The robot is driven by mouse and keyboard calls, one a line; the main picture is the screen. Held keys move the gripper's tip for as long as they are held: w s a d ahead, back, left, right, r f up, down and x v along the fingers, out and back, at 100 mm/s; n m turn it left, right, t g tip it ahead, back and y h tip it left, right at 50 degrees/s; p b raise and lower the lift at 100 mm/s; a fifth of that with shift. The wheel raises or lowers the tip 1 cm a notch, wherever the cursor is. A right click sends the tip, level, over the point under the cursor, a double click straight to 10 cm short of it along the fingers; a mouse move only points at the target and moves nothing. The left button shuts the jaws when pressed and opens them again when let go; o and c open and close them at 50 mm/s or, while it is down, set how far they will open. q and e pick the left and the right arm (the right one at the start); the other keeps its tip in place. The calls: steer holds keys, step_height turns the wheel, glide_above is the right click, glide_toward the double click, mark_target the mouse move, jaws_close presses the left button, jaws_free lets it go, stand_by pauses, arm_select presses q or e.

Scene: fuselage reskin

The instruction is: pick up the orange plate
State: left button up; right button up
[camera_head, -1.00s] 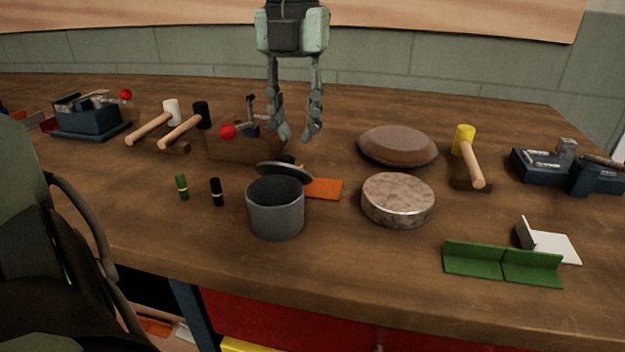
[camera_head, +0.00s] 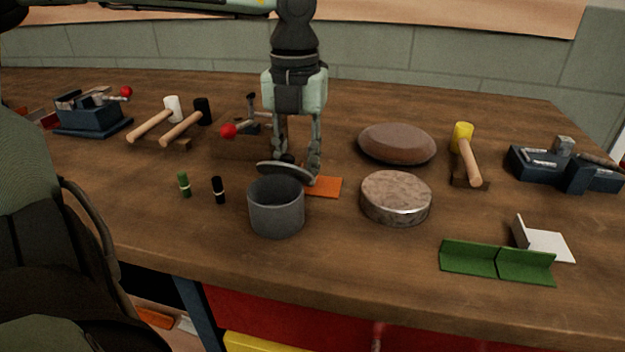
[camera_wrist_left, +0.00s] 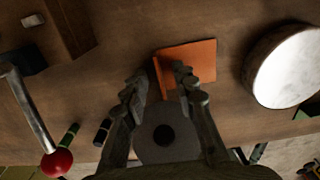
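The orange plate (camera_head: 326,187) lies on the wooden workbench, partly hidden behind the grey pot and its tilted lid in the head view. In the left wrist view the plate (camera_wrist_left: 200,58) shows a raised edge along its left side. My left gripper (camera_head: 298,170) points down just behind the pot, low over the plate's left part. In the wrist view its fingers (camera_wrist_left: 160,80) are apart, with the raised edge between them and the right finger over the plate. Contact cannot be told. My right gripper is not in view.
The grey pot (camera_head: 276,208) with its lid (camera_head: 285,172) stands right in front of the gripper. A round, mottled block (camera_head: 396,197) is to the right, a brown domed disc (camera_head: 397,144) behind it. Two small cylinders (camera_head: 218,190) stand left. A red-knobbed tool (camera_head: 229,131) is behind left.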

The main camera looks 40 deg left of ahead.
arm_select(q)
steer(key=shift+c, duration=0.3)
jaws_close()
steer(key=shift+r, duration=0.1)
